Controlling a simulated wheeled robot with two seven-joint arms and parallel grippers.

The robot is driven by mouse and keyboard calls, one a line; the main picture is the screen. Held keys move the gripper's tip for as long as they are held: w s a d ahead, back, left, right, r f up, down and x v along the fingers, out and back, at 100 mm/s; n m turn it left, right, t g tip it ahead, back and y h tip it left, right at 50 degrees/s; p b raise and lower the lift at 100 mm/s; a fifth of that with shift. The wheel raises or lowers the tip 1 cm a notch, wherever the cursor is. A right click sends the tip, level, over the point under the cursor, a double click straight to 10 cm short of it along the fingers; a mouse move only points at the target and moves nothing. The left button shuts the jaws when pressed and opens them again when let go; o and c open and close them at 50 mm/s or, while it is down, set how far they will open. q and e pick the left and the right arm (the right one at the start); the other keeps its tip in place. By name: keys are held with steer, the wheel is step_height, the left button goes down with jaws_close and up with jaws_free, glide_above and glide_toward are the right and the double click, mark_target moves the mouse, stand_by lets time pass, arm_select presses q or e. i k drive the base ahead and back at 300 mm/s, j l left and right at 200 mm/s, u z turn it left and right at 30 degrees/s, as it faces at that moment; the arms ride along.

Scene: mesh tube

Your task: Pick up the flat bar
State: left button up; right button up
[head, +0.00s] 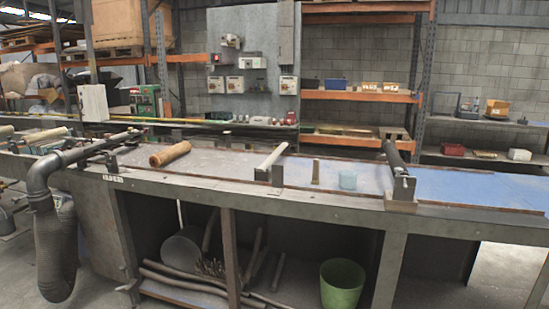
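No clearly identifiable flat bar shows. A small tan upright piece (316,171) stands on the bench top (225,165), right of a metal bracket (277,174); it may be the flat bar, but I cannot tell. A pale grey bar (272,156) runs back from the bracket across the bench. Neither of my grippers is in view.
A brown cylinder (170,153) lies on the bench at left. A dark roller (397,158) on a bracket crosses the bench at right. A black pipe and hose (55,205) hang at the front left. A green bucket (342,283) stands below. The blue surface (470,187) at right is clear.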

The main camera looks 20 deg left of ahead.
mark_target(266, 164)
steer(key=i+j+z, duration=0.2)
steer(key=i+j, duration=0.6)
steer(key=i, duration=0.1)
